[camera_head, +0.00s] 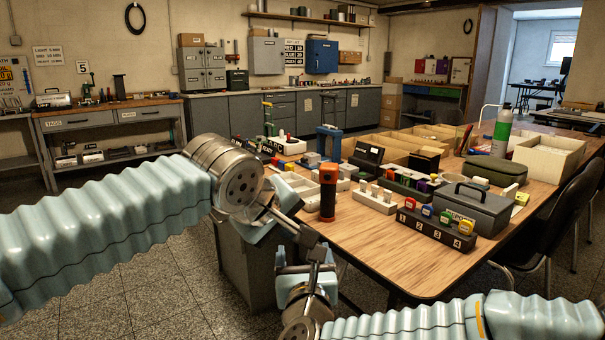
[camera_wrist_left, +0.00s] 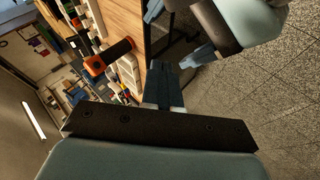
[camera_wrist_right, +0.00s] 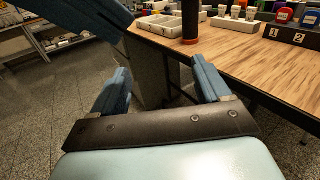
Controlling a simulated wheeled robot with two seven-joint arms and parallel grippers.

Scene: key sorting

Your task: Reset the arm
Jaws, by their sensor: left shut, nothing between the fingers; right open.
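My left arm comes in from the left, and its left gripper (camera_head: 318,242) hangs in front of the table's near left edge. Its fingers (camera_wrist_left: 164,78) are together and empty in the left wrist view. My right gripper (camera_head: 305,264) is low, off the table's front left side, pointing away from me. In the right wrist view its blue fingers (camera_wrist_right: 160,88) stand wide apart with nothing between them. The left gripper is close above the right one; part of it crosses the upper left of the right wrist view. I cannot tell whether they touch.
The wooden table (camera_head: 400,264) holds an orange-and-black upright torch-like object (camera_head: 328,192), a numbered rack (camera_head: 436,234) with coloured keys, a grey box (camera_head: 470,208) and several trays. A black chair (camera_head: 560,222) stands at right. The floor (camera_head: 140,285) at left is clear.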

